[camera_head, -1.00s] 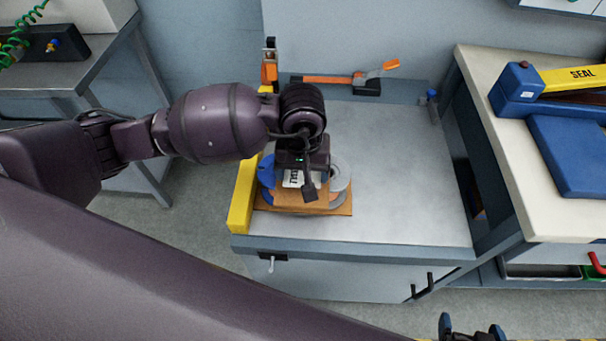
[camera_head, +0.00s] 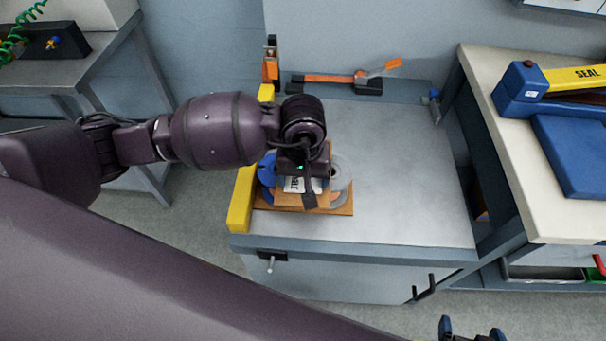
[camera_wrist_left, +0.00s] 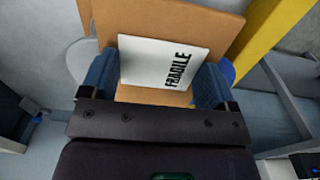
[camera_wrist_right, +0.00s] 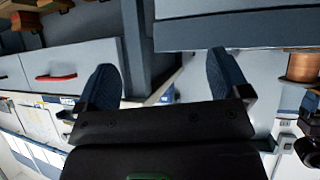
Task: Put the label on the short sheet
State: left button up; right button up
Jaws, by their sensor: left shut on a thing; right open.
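The white label (camera_wrist_left: 150,62) with FRAGILE in black lies between the blue fingertips of my left gripper (camera_wrist_left: 155,80) in the left wrist view. My left gripper is shut on it. In the head view the label (camera_head: 296,185) shows below my left gripper (camera_head: 303,187), partly hidden. A small brown sheet (camera_head: 284,200) is just under the label; I cannot tell whether they touch. A larger brown sheet (camera_head: 344,208) lies beneath on the bench. My right gripper (camera_wrist_right: 163,75) is open and empty, away from the bench; its tips show at the head view's bottom edge (camera_head: 470,330).
A blue disc (camera_head: 265,170) and a grey disc (camera_head: 342,175) flank the stack. A yellow bar (camera_head: 241,200) stands along the bench's left edge. The bench top (camera_head: 410,180) is bare to the right. A blue sealing machine (camera_head: 530,88) is on the right table.

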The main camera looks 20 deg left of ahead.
aim_at(303, 182)
pick_arm(q)
jog(key=o, duration=0.8)
jog(key=shift+s+f, duration=0.3)
jog(key=shift+f, duration=0.55)
jog(key=shift+c, duration=0.2)
pick_arm(e)
jog(key=shift+s+d+f, duration=0.1)
jog(key=shift+d+f, duration=0.1)
jog(key=shift+f, duration=0.1)
pick_arm(q)
jog(key=shift+w+r+p, duration=0.1)
jog(key=shift+r+p, duration=0.2)
jog(key=shift+r, duration=0.25)
notch_tip(303, 182, up, 13)
jog(key=p, duration=0.1)
jog(key=shift+w, duration=0.2)
pick_arm(e)
jog(key=shift+s+r, duration=0.1)
jog(key=shift+r, duration=0.5)
pick_arm(q)
jog(key=shift+f, duration=0.1)
pick_arm(e)
jog(key=shift+r, duration=0.1)
